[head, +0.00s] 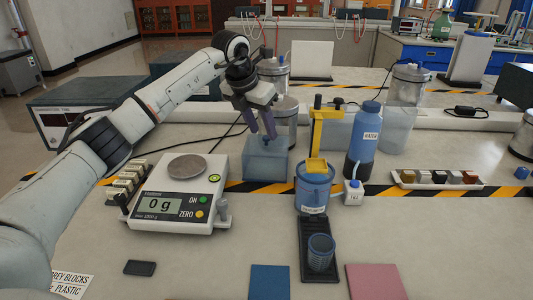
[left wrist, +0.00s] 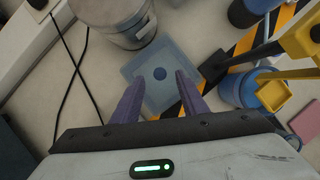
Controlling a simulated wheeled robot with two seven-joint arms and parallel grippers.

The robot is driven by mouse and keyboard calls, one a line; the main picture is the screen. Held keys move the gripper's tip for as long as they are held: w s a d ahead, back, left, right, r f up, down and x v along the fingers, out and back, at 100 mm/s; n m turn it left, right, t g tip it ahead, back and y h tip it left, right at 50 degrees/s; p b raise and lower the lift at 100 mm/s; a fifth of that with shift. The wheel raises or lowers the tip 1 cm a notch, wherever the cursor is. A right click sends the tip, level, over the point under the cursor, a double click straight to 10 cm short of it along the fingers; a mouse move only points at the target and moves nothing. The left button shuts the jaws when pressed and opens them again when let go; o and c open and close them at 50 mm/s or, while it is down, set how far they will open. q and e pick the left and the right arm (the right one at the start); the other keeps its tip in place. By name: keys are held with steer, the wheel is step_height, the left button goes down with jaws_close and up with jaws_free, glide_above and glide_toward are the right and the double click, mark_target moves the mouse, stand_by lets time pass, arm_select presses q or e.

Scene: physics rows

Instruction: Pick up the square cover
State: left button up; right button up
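The square cover (head: 281,146), a pale blue translucent lid with a small dark blue knob, tops a square blue-grey box (head: 265,168) behind the scale. In the left wrist view the cover (left wrist: 133,72) is seen from above, with its round knob near its middle. My left gripper (head: 264,134) points down over the cover. In the left wrist view its two purple fingers (left wrist: 159,82) are apart, one on each side of the knob, with a gap showing around it. I cannot tell how far the fingertips are above the cover. My right gripper is not in view.
A scale (head: 172,208) reading 0 g stands in front left. A yellow stand (head: 316,135) over a blue beaker (head: 314,190) and a blue water bottle (head: 362,140) stand close on the right. A metal-lidded canister (head: 285,112) is right behind the box.

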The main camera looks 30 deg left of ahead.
arm_select(q)
steer(key=shift+x, duration=1.5)
jaws_close()
steer(key=shift+r, duration=0.1)
